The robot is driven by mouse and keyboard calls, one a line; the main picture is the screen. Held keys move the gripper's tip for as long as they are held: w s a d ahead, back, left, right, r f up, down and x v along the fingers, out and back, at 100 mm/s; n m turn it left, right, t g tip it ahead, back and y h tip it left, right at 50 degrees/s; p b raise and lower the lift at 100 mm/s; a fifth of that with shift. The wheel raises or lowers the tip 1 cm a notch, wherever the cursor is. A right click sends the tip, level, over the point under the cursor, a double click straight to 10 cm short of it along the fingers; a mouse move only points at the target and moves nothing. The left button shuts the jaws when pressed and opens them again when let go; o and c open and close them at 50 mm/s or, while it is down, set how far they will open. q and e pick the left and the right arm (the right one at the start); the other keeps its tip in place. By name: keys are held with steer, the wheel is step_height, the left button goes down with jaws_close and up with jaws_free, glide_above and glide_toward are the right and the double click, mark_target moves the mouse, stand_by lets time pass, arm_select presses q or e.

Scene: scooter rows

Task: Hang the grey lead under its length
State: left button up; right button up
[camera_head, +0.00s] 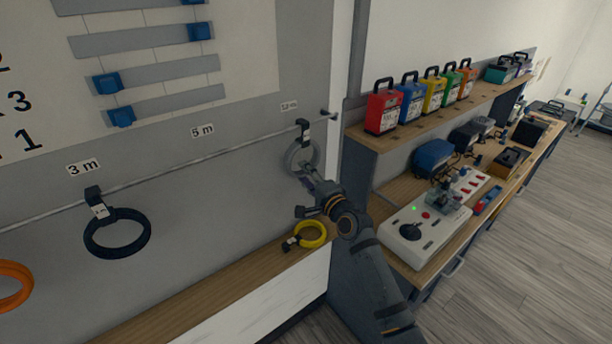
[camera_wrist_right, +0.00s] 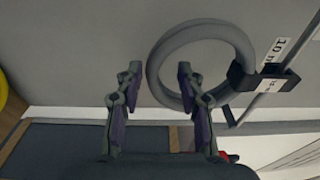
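The grey lead (camera_head: 291,158) is a coiled ring hanging by its dark clip (camera_head: 304,131) from the rail at its far right end, by a small label. In the right wrist view the grey lead (camera_wrist_right: 238,38) hangs from its clip (camera_wrist_right: 262,78) beside a label (camera_wrist_right: 277,48) reading 10 m. My right gripper (camera_head: 305,197) is just below the ring in the head view. In the wrist view its fingers (camera_wrist_right: 160,92) are apart with nothing held between them; the ring overlaps the right-hand finger, and I cannot tell if they touch. My left gripper is not in view.
The rail (camera_head: 240,152) also carries a dark blue lead (camera_head: 117,252) under the 3 m label (camera_head: 83,167). The space under the 5 m label (camera_head: 203,131) is bare. A yellow lead (camera_head: 322,235) rests on the wooden ledge (camera_head: 215,284). A workbench with a control box (camera_head: 412,229) stands right.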

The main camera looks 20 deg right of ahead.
steer(key=shift+f, duration=0.1)
steer(key=shift+s+d, duration=0.1)
steer(key=shift+s, duration=0.25)
steer(key=v, duration=1.1)
